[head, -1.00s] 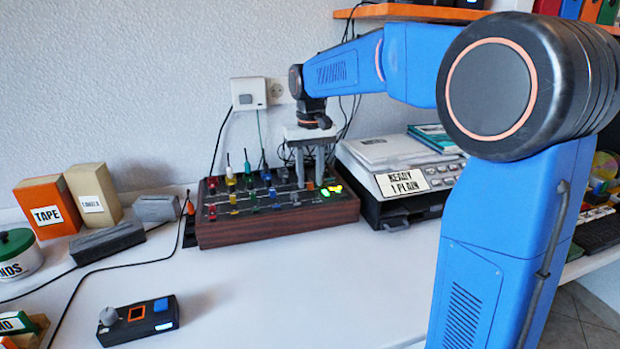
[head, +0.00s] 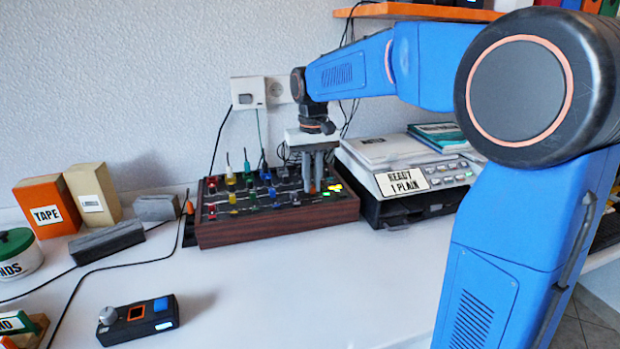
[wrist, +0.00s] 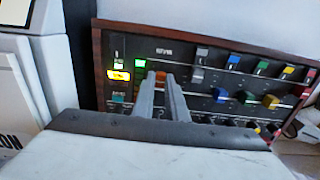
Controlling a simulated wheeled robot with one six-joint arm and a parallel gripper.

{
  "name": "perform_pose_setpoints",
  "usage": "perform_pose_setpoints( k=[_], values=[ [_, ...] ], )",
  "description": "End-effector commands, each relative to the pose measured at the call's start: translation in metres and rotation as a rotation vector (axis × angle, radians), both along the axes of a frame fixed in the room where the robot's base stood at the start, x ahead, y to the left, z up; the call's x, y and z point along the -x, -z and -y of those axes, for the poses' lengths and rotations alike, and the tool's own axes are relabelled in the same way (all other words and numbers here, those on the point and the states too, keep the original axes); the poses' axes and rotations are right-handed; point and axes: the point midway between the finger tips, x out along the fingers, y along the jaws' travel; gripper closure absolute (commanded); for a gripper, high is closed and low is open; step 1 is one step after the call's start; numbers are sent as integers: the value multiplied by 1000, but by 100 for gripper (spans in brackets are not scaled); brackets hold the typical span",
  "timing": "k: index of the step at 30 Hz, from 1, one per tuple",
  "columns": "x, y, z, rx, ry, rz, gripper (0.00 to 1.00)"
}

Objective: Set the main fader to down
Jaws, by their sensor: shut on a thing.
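The mixer (head: 280,229) is a wood-sided desk with a black sloping panel of coloured fader caps and knobs. My gripper (head: 313,187) points straight down over its right part. Its fingers are shut on an orange fader cap, which I take to be the main fader. In the wrist view the orange cap (wrist: 161,77) shows between the fingertips of my gripper (wrist: 164,76). The fingers hide most of the cap and its slot, so I cannot tell exactly how far along the slot it sits.
Green and yellow lights (wrist: 118,74) glow beside the held cap. A printer (head: 395,209) with a "READY 1 PLAIN" label stands close on the right. Several coloured channel caps (wrist: 270,101) lie to the other side.

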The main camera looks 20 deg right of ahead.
Motion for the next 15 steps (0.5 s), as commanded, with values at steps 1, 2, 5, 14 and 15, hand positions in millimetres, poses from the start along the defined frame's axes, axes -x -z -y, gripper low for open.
perform_pose_setpoints(
  k=[1,2,5,14,15],
  values=[
    [8,-1,0,0,0,1,100],
    [10,-1,0,0,0,1,100],
    [16,0,0,0,0,0,100],
    [16,0,0,0,0,0,76],
    [15,0,0,0,0,0,69]
  ],
)
